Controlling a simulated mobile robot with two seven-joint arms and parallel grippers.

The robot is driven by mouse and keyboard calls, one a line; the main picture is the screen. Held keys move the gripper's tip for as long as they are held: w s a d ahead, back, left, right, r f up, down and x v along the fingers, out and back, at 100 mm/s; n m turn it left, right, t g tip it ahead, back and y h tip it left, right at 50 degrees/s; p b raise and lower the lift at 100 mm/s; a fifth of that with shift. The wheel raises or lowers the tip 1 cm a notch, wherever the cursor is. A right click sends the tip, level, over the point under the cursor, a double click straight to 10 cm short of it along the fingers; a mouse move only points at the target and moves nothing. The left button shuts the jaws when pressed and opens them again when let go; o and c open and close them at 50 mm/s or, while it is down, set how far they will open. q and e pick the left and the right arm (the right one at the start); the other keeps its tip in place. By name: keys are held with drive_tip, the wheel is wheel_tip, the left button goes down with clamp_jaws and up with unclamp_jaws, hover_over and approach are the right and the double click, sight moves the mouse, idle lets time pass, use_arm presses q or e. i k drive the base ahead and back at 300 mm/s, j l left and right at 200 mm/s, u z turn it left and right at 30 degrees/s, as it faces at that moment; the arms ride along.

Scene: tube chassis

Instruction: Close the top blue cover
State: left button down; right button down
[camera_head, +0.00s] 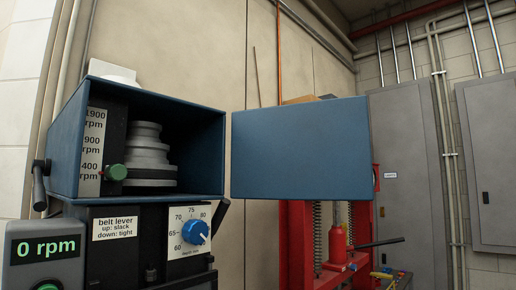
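The top blue cover (301,150) stands swung open to the right of the blue machine head (135,91). Its flat face shows, and a gap with bare wall separates its left edge from the housing's right edge. Inside the open housing I see a grey stepped pulley (149,155) and a speed label plate (92,150) beside a green knob (115,172). Neither of my grippers is in view.
Below the housing are a belt lever label (114,227), a blue dial (196,232) and a display reading 0 rpm (45,248). A black lever (40,185) sticks out at left. A red press (298,240) stands behind the cover. Grey cabinets (408,150) line the right wall.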

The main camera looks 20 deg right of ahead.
sight(318, 150)
drive_tip(key=l+u, duration=0.15)
drive_tip(key=u, duration=0.25)
drive_tip(key=i+l+u, duration=0.1)
drive_tip(key=u, duration=0.25)
drive_tip(key=l+u, duration=0.2)
drive_tip(key=u, duration=0.2)
drive_tip(key=l+u, duration=0.3)
drive_tip(key=k+l+u, duration=0.25)
drive_tip(key=l, duration=0.25)
drive_tip(key=k+l, duration=0.1)
drive_tip(key=l, duration=0.35)
drive_tip(key=k+l+u, duration=0.15)
drive_tip(key=l, duration=0.25)
drive_tip(key=k+l, duration=0.1)
drive_tip(key=l, duration=0.35)
drive_tip(key=k+l+u, duration=0.1)
drive_tip(key=l, duration=0.35)
